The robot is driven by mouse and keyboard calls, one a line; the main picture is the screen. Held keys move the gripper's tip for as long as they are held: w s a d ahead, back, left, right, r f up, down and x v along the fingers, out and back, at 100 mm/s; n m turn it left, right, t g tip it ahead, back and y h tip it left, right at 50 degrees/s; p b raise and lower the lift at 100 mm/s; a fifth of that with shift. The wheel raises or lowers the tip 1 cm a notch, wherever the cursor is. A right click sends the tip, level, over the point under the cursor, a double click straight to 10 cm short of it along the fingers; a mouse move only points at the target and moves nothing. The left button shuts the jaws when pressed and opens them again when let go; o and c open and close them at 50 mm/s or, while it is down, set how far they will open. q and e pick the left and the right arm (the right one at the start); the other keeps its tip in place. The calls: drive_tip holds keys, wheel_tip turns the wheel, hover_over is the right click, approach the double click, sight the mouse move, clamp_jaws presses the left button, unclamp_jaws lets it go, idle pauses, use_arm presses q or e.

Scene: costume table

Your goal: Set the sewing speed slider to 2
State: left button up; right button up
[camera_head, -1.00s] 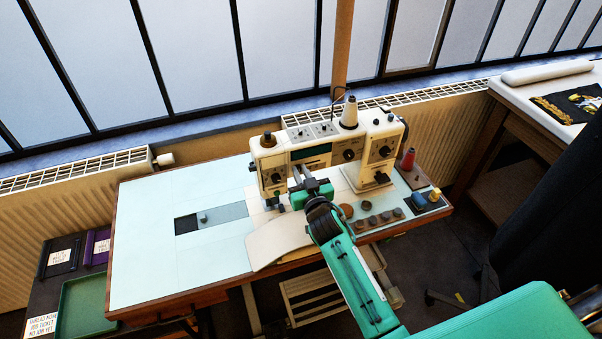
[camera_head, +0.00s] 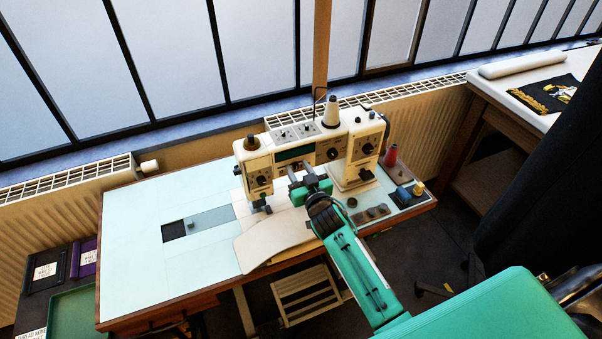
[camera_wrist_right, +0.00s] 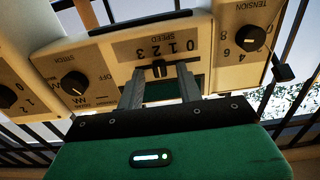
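The cream sewing machine (camera_head: 335,140) stands on the pale table. Its front panel, marked SPEED with the numbers 0 to 3, shows in the right wrist view, with a small dark slider knob (camera_wrist_right: 159,69) in a slot below the numbers. Which number the knob lines up with is hard to tell. My right gripper (camera_head: 303,178) is at the machine's front, below the panel. In the right wrist view my right gripper (camera_wrist_right: 160,84) has its two grey fingers apart, one on each side of the knob; contact cannot be told. My left gripper is not in view.
A stitch dial (camera_wrist_right: 74,84) and a tension dial (camera_wrist_right: 251,39) flank the slider. A thread cone (camera_head: 331,112) stands on top of the machine. Buttons (camera_head: 373,212) and small spools (camera_head: 403,194) lie at the right. The table's left side (camera_head: 135,250) is mostly clear.

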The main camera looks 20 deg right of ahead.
drive_tip(key=shift+s+f, duration=0.15)
drive_tip(key=shift+s, duration=0.4)
drive_tip(key=s+b, duration=0.3)
drive_tip(key=s, duration=0.9)
drive_tip(key=shift+s+d, duration=0.25)
drive_tip(key=shift+s, duration=0.1)
drive_tip(key=s+f+n+g, duration=0.1)
drive_tip(key=s+f+g, duration=0.2)
drive_tip(key=s+g, duration=0.35)
drive_tip(key=s+f+g, duration=0.3)
drive_tip(key=s, duration=0.7)
drive_tip(key=s+f+n+g, duration=0.1)
drive_tip(key=s+f+g, duration=0.3)
drive_tip(key=s, duration=0.5)
wheel_tip(320, 180, down, 30)
drive_tip(key=g, duration=0.2)
drive_tip(key=s+d+f+g, duration=0.1)
drive_tip(key=s+d+f, duration=0.1)
drive_tip(key=s+f, duration=1.7)
drive_tip(key=shift+s+d+h, duration=0.15)
drive_tip(key=shift+d+h, duration=0.15)
